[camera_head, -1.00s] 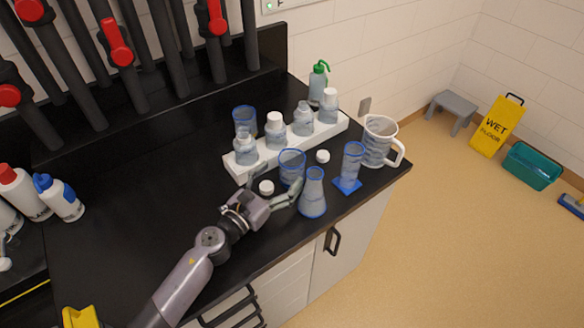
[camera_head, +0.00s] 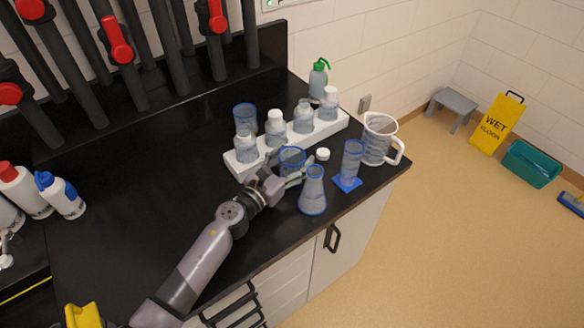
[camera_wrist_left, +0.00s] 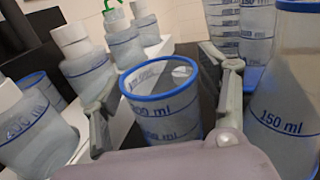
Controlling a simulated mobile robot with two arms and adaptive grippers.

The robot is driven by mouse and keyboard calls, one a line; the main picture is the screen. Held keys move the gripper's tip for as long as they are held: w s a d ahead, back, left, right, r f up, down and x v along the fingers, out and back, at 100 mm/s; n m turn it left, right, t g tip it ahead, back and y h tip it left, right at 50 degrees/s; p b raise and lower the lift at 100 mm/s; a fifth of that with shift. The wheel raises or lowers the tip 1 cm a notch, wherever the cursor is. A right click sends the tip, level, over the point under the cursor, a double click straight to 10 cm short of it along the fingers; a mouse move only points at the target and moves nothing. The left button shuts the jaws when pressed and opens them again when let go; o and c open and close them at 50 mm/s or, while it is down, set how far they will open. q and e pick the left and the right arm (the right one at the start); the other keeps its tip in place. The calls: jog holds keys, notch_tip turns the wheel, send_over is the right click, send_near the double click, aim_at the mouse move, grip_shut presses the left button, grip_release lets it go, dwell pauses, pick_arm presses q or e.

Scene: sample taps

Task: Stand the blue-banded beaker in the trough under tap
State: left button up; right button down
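A clear beaker (camera_head: 292,155) with a blue rim stands on the black counter, in front of the white rack. My left gripper (camera_head: 289,168) is around it, one finger on each side. In the left wrist view the beaker (camera_wrist_left: 165,112) is between the fingers, with gaps at its sides, so the gripper looks open. A second blue-rimmed beaker (camera_head: 244,117) stands behind the rack's left end. Taps with red handles (camera_head: 117,42) hang at the upper left. I cannot make out a trough under them. My right gripper is not in view.
A conical flask (camera_head: 313,192) stands close beside the right finger. A measuring cylinder (camera_head: 352,162) and a jug (camera_head: 379,140) are further right. The white rack (camera_head: 240,166) holds several bottles behind the gripper. Cleaning bottles (camera_head: 60,196) stand at far left. The counter's middle (camera_head: 150,190) is clear.

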pick_arm(q)
jog(key=c, duration=0.9)
jog(key=shift+o, duration=0.2)
